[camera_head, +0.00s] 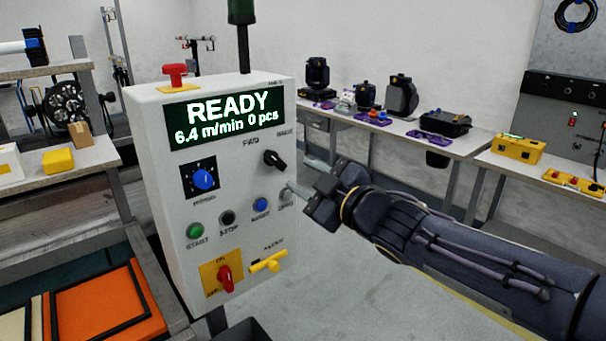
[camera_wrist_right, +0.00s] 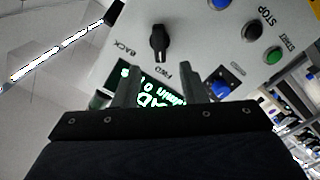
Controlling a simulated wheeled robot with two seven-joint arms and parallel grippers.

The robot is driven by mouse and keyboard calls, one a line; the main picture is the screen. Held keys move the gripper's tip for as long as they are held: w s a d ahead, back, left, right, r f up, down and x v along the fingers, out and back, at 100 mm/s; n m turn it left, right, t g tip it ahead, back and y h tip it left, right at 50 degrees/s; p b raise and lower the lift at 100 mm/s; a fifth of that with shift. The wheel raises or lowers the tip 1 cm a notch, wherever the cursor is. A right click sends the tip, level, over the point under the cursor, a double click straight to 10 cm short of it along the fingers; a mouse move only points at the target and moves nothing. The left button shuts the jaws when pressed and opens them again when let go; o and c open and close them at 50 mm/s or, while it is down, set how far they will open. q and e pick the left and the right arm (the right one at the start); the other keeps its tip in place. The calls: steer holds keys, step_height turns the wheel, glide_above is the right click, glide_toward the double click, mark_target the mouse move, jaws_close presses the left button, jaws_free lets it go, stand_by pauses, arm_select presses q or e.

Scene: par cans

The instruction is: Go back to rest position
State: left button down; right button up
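My right gripper (camera_head: 308,178) is beside the right edge of the white control panel (camera_head: 150,150) in the head view. Its two fingers are apart, with nothing between them. In the right wrist view the fingers of the right gripper (camera_wrist_right: 165,90) also stand apart, with the panel's display (camera_wrist_right: 155,100) seen beyond the gap. A black selector knob (camera_wrist_right: 160,42) is in front of them there, and I cannot tell the exact distance. In the head view the display (camera_head: 225,116) reads READY, 6.4 m/min, 0 pcs. My left gripper is out of view.
The panel carries a red button (camera_head: 174,75) on top, a green start button (camera_head: 195,230), a red switch (camera_head: 225,278) and a yellow handle (camera_head: 268,262). A bench (camera_head: 465,146) with stage lights stands behind on the right. Orange panels (camera_head: 100,305) lie at the lower left.

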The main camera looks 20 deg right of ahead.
steer(key=s+d+f+m+g+h+p, duration=0.5)
steer(key=s+d+f+m+h, duration=0.15)
steer(key=s+m, duration=0.4)
steer(key=s+a+f+m+g+y+p, duration=0.1)
steer(key=s+a+f+g+y, duration=0.1)
steer(key=s, duration=0.6)
steer(key=s+a+f+m+g+y+p, duration=0.2)
steer(key=s+a+f+g, duration=0.1)
steer(key=s+f, duration=0.3)
steer(key=s+g, duration=0.1)
steer(key=s, duration=0.1)
steer(key=shift+s+a+f, duration=0.2)
steer(key=shift+s+f, duration=0.1)
steer(key=shift+f, duration=0.1)
